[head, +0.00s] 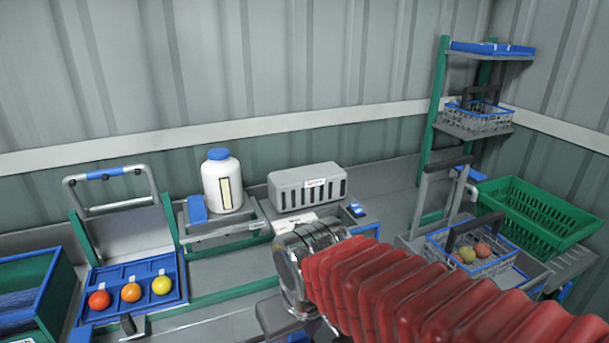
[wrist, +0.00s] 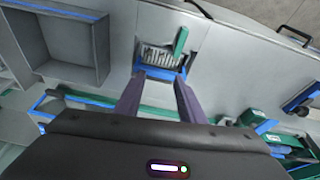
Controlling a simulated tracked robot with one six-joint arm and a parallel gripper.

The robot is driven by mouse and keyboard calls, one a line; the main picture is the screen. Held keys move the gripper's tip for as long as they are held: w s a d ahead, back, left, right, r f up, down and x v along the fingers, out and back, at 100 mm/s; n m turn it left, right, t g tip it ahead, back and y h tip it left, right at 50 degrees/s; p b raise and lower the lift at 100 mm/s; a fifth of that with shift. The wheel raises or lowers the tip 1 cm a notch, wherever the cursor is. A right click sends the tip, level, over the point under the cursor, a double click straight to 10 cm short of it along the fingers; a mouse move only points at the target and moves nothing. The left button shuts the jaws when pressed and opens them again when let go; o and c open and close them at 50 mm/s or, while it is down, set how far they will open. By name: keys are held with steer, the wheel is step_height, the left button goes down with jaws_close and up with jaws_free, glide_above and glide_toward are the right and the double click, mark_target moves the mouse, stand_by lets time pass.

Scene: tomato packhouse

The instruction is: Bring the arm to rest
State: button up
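My arm, in a red ribbed sleeve (head: 420,285), reaches in from the lower right of the head view. Its metal wrist (head: 308,258) is over the front of the bench. The fingers are not clear there.
A blue tray (head: 140,268) holds red, orange and yellow tomatoes at left. A white jar (head: 222,182) and grey slotted box (head: 306,187) stand behind. A wire basket with fruit (head: 490,262) and green crate (head: 535,215) are at right, below a shelf rack (head: 437,110).

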steer(key=s+d+r+m+t, duration=0.1)
steer(key=s+d+m, duration=0.1)
steer(key=d, duration=0.6)
steer(key=s+d+r+m+t+h, duration=0.1)
steer(key=s+d+m, duration=0.2)
steer(key=d, duration=0.6)
steer(key=shift+r+m+t, duration=0.3)
steer(key=shift+r, duration=0.1)
steer(key=shift+d, duration=0.1)
steer(key=shift+c, duration=0.6)
steer(key=shift+s, duration=0.1)
